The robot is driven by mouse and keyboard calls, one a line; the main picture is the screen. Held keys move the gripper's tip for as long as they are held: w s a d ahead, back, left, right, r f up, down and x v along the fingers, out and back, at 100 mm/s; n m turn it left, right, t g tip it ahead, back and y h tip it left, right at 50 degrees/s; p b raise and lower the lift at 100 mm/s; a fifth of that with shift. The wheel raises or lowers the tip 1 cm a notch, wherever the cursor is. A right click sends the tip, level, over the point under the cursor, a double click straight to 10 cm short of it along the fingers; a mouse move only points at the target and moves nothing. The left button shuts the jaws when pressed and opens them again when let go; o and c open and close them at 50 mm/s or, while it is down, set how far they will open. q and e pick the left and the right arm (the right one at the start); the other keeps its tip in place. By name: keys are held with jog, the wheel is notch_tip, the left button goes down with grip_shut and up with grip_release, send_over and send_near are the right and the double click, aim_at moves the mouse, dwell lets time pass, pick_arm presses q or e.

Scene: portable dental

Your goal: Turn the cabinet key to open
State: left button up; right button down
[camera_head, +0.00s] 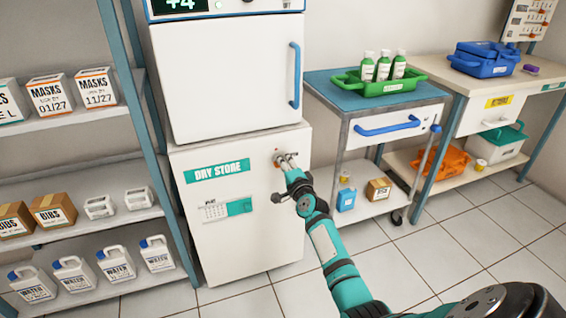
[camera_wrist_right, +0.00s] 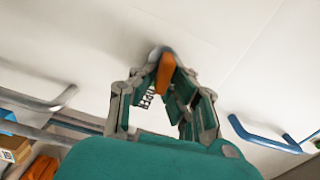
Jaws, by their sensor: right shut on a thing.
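The white DRY STORE cabinet (camera_head: 243,245) stands below a white fridge-like unit, and its door looks closed. My right gripper (camera_head: 286,161) reaches the upper right of the cabinet front, at the lock. In the right wrist view an orange key (camera_wrist_right: 166,73) sits between the fingertips of my right gripper (camera_wrist_right: 165,82), in front of a round metal lock (camera_wrist_right: 155,53). The gripper is shut on the key. In the head view the fingers mostly hide the key. My left gripper is not in view.
The upper unit's blue handle (camera_head: 295,76) is above. A trolley (camera_head: 345,145) with a green tray (camera_head: 345,88) stands close on the right, with a workbench (camera_head: 480,85) beyond. A shelf rack (camera_head: 85,185) stands on the left. Tiled floor (camera_head: 480,215) lies open in front.

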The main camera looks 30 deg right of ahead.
jog(key=shift+f+m, duration=0.1)
jog(key=shift+m, duration=0.4)
jog(key=c, duration=1.4)
grip_release()
jog(key=v, duration=1.2)
jog(key=shift+a, duration=0.1)
